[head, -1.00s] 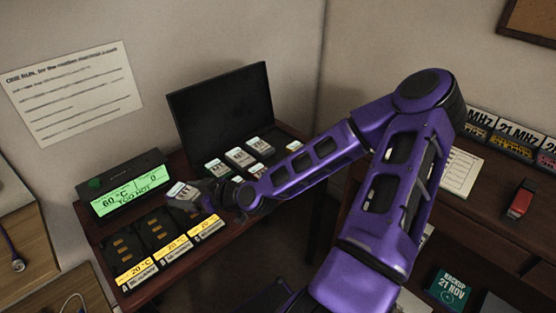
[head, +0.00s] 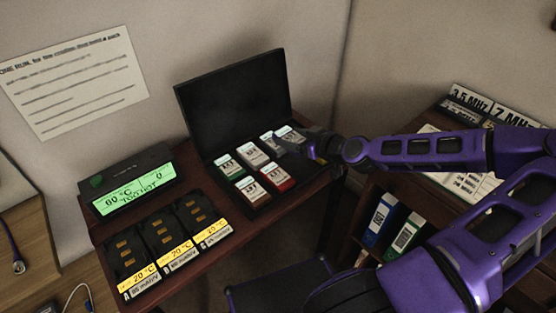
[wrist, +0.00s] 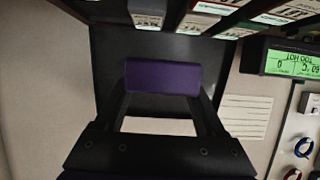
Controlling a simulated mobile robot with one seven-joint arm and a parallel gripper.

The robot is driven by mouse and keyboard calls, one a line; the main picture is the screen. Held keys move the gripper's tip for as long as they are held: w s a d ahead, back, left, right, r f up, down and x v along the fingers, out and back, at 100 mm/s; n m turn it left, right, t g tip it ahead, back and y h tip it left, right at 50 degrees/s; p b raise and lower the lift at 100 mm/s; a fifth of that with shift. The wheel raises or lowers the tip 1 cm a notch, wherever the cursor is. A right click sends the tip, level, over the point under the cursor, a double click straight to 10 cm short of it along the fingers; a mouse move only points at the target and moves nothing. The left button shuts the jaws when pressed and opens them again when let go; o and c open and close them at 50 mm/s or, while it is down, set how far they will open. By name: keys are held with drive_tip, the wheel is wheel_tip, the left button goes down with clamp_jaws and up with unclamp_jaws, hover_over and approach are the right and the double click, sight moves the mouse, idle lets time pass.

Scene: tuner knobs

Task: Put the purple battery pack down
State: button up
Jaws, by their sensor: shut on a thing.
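In the wrist view the purple battery pack (wrist: 163,78) is held between the fingertips of my gripper (wrist: 163,92), in front of the dark case. In the head view my gripper (head: 299,148) is over the back right part of the open black case (head: 258,210). A white-labelled pack top (head: 288,133) shows at its tips; its purple body is hidden there. I cannot tell whether the held pack touches the case. Several other labelled packs stand in the case, among them a green one (head: 228,167) and a red one (head: 276,178).
A charger (head: 165,238) with three empty bays and yellow labels is left of the case. A display (head: 133,190) behind it glows green and reads TOO HOT. The case lid (head: 232,103) stands open behind the packs. Blue and green binders (head: 380,220) are at the right.

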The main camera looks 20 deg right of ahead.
drive_tip(key=d, duration=0.1)
drive_tip(key=d+f, duration=0.1)
drive_tip(key=shift+d+f, duration=0.1)
drive_tip(key=shift+d, duration=0.25)
drive_tip(key=b, duration=0.1)
hover_over(298, 166)
wheel_tip(298, 166, down, 4)
drive_tip(key=shift+s+f, duration=0.1)
drive_tip(key=shift+f, duration=0.05)
drive_tip(key=shift+f+b, duration=0.5)
drive_tip(key=shift+f, duration=1.55)
drive_tip(key=shift+f, duration=0.25)
drive_tip(key=o, duration=1.5)
drive_tip(key=shift+r, duration=0.1)
